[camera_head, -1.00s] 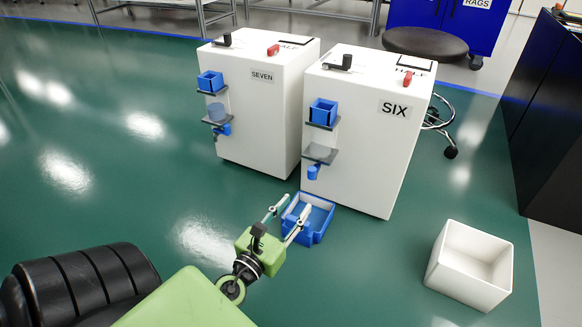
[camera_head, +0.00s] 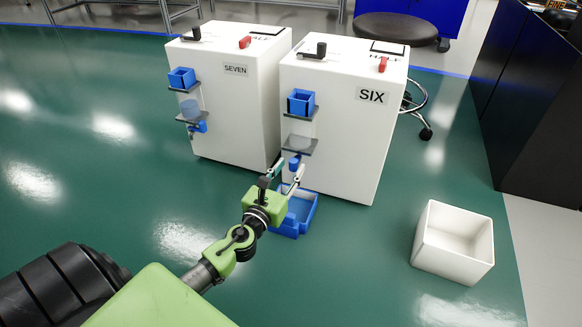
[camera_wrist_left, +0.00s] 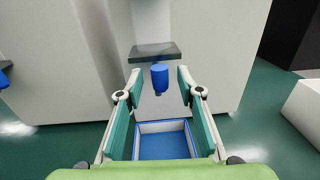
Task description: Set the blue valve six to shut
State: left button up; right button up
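The blue valve six (camera_head: 294,163) is a small blue knob under the lower dark shelf on the front of the white cabinet labelled SIX (camera_head: 345,130). In the left wrist view the valve (camera_wrist_left: 160,76) hangs below the shelf, between and beyond my fingertips. My left gripper (camera_head: 285,172) is open and empty, its two fingers on either side of the valve's line; whether they touch it cannot be told, but a gap shows on both sides in the wrist view. A blue tray (camera_head: 301,222) lies on the floor below. My right gripper is not in view.
Cabinet SEVEN (camera_head: 228,105) stands close on the left, with its own blue valve (camera_head: 199,127). An empty white bin (camera_head: 452,268) stands on the right. A round stool (camera_head: 396,28) is behind. The green floor in front is mostly clear.

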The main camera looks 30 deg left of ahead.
pick_arm(q)
jog(key=shift+w+a, duration=0.15)
jog(key=shift+w, duration=0.7)
grip_shut()
jog(key=shift+w+d+r+n+y+p, duration=0.1)
jog(key=shift+d+r+n+y+p, duration=0.1)
jog(key=shift+n+y+p, duration=0.3)
jog(key=shift+d+f+g+y, duration=0.2)
jog(key=shift+g+y, duration=0.1)
jog(key=shift+y, duration=0.2)
jog(key=shift+n, duration=0.3)
grip_release()
